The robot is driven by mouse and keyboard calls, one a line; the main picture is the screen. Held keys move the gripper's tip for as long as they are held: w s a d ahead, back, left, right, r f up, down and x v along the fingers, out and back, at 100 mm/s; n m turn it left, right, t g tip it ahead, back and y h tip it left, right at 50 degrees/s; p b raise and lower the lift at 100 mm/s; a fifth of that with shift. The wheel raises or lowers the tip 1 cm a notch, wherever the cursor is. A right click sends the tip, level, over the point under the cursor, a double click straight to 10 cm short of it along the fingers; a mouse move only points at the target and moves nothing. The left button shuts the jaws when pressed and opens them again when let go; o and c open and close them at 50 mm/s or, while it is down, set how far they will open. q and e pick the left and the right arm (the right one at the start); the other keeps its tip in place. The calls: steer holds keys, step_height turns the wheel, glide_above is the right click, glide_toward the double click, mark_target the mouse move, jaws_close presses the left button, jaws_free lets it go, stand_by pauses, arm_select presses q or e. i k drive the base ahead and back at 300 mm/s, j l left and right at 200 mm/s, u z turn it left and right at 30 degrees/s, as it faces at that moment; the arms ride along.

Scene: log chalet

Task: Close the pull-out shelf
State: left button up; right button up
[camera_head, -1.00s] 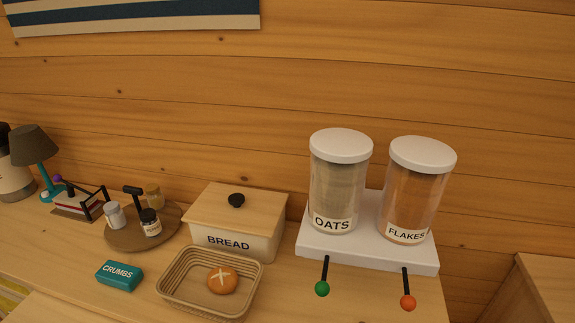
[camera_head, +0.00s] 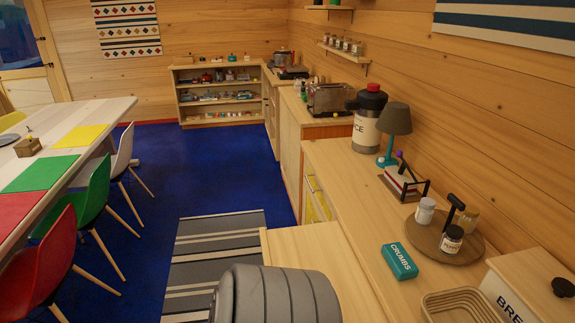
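The pull-out shelf (camera_head: 312,262) is a pale wooden board at the bottom centre. It sticks out to the left from the front of the long wooden counter (camera_head: 345,185), so it stands open. A grey, ribbed, rounded shape (camera_head: 265,297) at the bottom edge hides the shelf's near left part; I cannot tell whether it is part of my own body. No fingertips of either gripper show.
A striped rug (camera_head: 215,250) lies on the blue floor left of the shelf. Chairs, one green (camera_head: 90,205) and one red (camera_head: 45,260), stand by the table (camera_head: 85,135) at left. The teal crumbs box (camera_head: 399,261) and turntable (camera_head: 445,238) stand on the counter.

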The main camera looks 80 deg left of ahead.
mark_target(325, 247)
steer(key=k+u, duration=0.2)
steer(key=u, duration=2.4)
